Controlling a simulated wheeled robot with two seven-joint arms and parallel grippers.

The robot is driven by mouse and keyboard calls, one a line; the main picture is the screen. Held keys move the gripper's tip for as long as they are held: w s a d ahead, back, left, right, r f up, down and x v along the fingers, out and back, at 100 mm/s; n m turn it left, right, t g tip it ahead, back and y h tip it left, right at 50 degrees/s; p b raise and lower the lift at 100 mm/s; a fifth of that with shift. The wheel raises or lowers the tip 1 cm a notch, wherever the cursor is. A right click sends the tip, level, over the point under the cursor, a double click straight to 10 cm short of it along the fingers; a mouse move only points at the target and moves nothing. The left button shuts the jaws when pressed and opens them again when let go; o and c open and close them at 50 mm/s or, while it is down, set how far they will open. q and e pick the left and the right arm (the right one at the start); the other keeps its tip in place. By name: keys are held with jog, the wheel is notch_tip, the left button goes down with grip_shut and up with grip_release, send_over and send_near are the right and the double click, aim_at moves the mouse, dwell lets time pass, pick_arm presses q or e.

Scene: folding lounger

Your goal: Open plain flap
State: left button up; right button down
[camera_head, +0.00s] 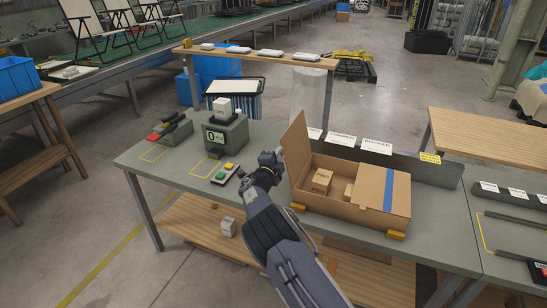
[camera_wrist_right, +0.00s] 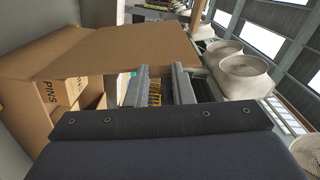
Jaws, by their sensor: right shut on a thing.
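An open cardboard box (camera_head: 335,202) stands on the grey-green workbench. Its plain flap (camera_head: 296,142) stands raised at the left side, leaning slightly; it also shows as a wide brown panel in the right wrist view (camera_wrist_right: 130,47). The other flap, with blue tape (camera_head: 388,190), lies flat over the right part of the box. My right gripper (camera_head: 281,155) is at the left edge of the plain flap and shut on it; its fingers show in the right wrist view (camera_wrist_right: 165,85). My left gripper is out of view.
Small cartons (camera_head: 321,181) lie inside the box. Yellow blocks (camera_head: 397,235) sit at its front corners. A low panel with labels (camera_head: 378,155) runs behind it. Left of my arm are a button pad (camera_head: 224,173) and a green scale (camera_head: 226,135) with a white block on it.

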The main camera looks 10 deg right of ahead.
jog(key=c, duration=1.2)
grip_release()
jog(key=shift+c, duration=0.2)
jog(key=b+v, duration=0.2)
jog(key=v, duration=0.5)
jog(key=shift+s+a, duration=0.25)
jog(key=shift+s, duration=0.1)
